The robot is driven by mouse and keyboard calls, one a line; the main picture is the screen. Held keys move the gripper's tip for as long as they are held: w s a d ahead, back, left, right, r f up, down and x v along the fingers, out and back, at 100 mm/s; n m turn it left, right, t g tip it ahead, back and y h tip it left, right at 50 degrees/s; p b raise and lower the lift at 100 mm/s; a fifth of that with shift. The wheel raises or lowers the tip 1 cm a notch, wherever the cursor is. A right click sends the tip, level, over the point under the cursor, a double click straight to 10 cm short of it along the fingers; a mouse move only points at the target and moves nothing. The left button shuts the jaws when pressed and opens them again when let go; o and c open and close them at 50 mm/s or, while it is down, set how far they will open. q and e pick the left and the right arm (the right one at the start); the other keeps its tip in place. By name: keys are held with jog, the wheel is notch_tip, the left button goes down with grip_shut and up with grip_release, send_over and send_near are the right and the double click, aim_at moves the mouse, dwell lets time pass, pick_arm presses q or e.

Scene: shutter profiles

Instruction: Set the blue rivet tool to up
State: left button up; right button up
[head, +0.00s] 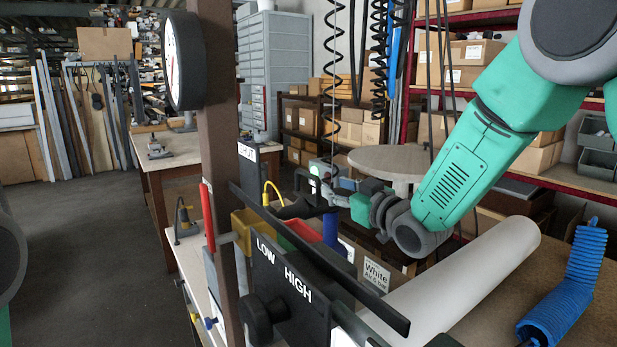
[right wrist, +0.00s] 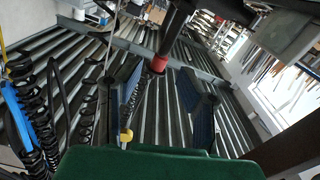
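A blue cylindrical part (head: 330,229) stands upright behind the dark rail in the head view. It may be part of the blue rivet tool, but I cannot tell for sure. My right gripper (head: 318,188) is above and slightly left of it, partly lost among dark parts. In the right wrist view, my right gripper (right wrist: 162,95) has its two blue-padded fingers wide apart. A dark shaft with a red collar (right wrist: 159,65) shows between and beyond them; I see no contact. The tool's up or down setting cannot be read. My left gripper is out of view.
A black LOW/HIGH panel (head: 288,290) with a knob and a long dark rail (head: 330,270) stand in front. A brown post (head: 222,150) carries a round gauge (head: 185,60). A white roll (head: 460,285) and coiled blue hose (head: 560,300) lie right. Black coiled hoses (head: 380,50) hang behind.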

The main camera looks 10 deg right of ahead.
aim_at(314, 178)
jog(key=x, duration=0.3)
jog(key=p+x, duration=0.1)
jog(key=x, duration=0.6)
jog(key=shift+w+a+r, duration=0.1)
jog(key=shift+w+a, duration=0.05)
jog(key=shift+a, duration=0.3)
jog(key=shift+w+d, duration=0.1)
jog(key=shift+d, duration=0.1)
jog(key=shift+d, duration=0.1)
grip_shut()
